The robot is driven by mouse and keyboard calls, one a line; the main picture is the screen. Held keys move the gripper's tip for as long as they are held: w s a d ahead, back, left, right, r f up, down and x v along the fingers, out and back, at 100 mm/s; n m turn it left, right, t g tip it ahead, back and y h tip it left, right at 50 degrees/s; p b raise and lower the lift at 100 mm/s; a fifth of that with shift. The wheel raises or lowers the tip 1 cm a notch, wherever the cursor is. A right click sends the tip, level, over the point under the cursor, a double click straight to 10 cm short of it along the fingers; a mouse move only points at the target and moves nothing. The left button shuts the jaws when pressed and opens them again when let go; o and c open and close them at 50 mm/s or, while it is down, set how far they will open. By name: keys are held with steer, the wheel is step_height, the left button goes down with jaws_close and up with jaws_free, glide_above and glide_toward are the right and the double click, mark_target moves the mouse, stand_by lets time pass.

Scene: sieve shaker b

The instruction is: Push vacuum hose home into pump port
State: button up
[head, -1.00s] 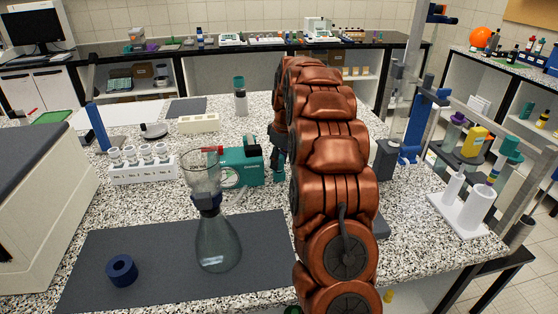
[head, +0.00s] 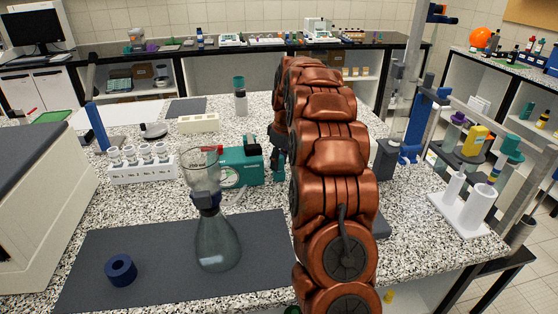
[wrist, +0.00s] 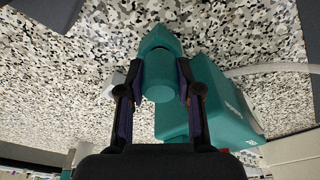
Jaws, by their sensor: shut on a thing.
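The teal pump (head: 241,167) stands on the speckled bench, left of my arm. It also shows in the wrist view (wrist: 205,95), close beside my fingers on the right. My gripper (wrist: 160,82) is shut on a teal piece (wrist: 158,50) with a rounded near end and a tapered far end. I cannot tell whether this piece is the hose's end fitting or how it meets the pump port. A pale hose (wrist: 272,67) curves off to the right beside the pump. My arm hides most of the gripper in the head view.
A glass flask with a funnel (head: 217,240) stands in front of the pump on a dark mat (head: 150,245). A blue ring (head: 121,270) lies on the mat. A white rack (head: 142,172) stands at left, and a white holder (head: 466,215) at right.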

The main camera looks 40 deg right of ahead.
steer(key=shift+f, duration=0.25)
steer(key=o, duration=1.1)
steer(key=shift+o, duration=0.2)
step_height(320, 180, up, 12)
steer(key=s, duration=0.1)
steer(key=shift+s+d, duration=0.3)
steer(key=shift+f, duration=0.1)
